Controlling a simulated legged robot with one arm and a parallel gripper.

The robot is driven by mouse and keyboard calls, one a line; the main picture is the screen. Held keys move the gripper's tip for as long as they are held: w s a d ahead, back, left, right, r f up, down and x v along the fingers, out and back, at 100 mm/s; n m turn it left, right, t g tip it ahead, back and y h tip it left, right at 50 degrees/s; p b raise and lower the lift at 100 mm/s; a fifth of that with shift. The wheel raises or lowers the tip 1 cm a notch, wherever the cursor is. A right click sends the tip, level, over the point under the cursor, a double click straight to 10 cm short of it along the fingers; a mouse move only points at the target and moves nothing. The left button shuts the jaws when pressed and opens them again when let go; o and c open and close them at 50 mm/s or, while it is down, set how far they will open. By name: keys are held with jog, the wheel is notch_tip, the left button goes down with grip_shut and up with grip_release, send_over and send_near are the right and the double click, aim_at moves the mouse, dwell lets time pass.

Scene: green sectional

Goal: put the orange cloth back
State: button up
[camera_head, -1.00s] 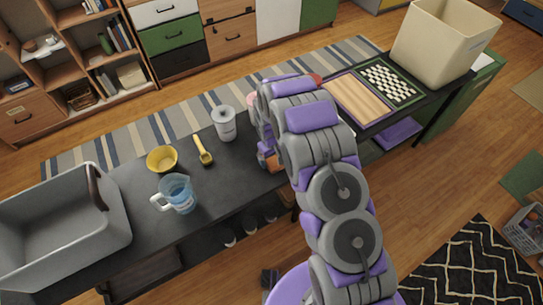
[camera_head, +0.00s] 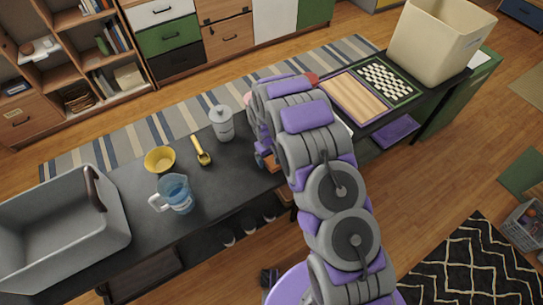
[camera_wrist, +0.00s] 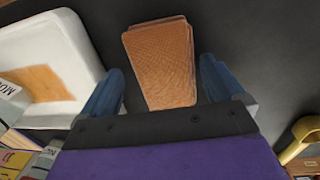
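The orange cloth (camera_wrist: 160,62), a folded, textured rectangle, lies flat on the dark tabletop in the wrist view. My gripper (camera_wrist: 161,70) is open, with one blue finger on each side of the cloth and dark gaps between. In the head view my gripper (camera_head: 262,160) is low over the middle of the black table (camera_head: 237,190), and my arm hides most of what is around it. A small orange patch (camera_head: 271,163) shows beside the fingers there. I cannot tell whether the fingers touch the table.
A white tray (camera_wrist: 75,45) with a tan base is close left in the wrist view. A yellow scoop (camera_head: 202,150), yellow bowl (camera_head: 160,159), blue jug (camera_head: 176,194) and lidded canister (camera_head: 221,123) stand left of my arm. A grey bin (camera_head: 70,222) and cream bin (camera_head: 430,45) occupy the ends.

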aim_at(269, 158)
dwell(0.3)
notch_tip(269, 158, up, 12)
jog(key=a+p, duration=0.1)
jog(key=p, duration=0.2)
jog(key=s+d+r+m, duration=0.1)
jog(key=s+d+r, duration=0.3)
jog(key=r, duration=0.3)
jog(key=s+d+r+m, duration=0.1)
jog(key=s+d+r, duration=0.3)
jog(key=r, duration=0.2)
jog(key=s+d+r+m+g, duration=0.1)
jog(key=s+d+r+m, duration=0.1)
jog(key=s+d+r, duration=0.5)
jog(key=s+d+r+m, duration=0.1)
jog(key=s+r, duration=0.2)
jog(key=s, duration=0.9)
jog(key=s+d+r+m+g, duration=0.1)
jog(key=s+r, duration=0.2)
jog(key=s, duration=0.9)
jog(key=shift+s+d+r+m+y+b, duration=0.2)
jog(key=shift+s+r+m+y+b, duration=0.1)
jog(key=shift+s+r+m+y, duration=0.1)
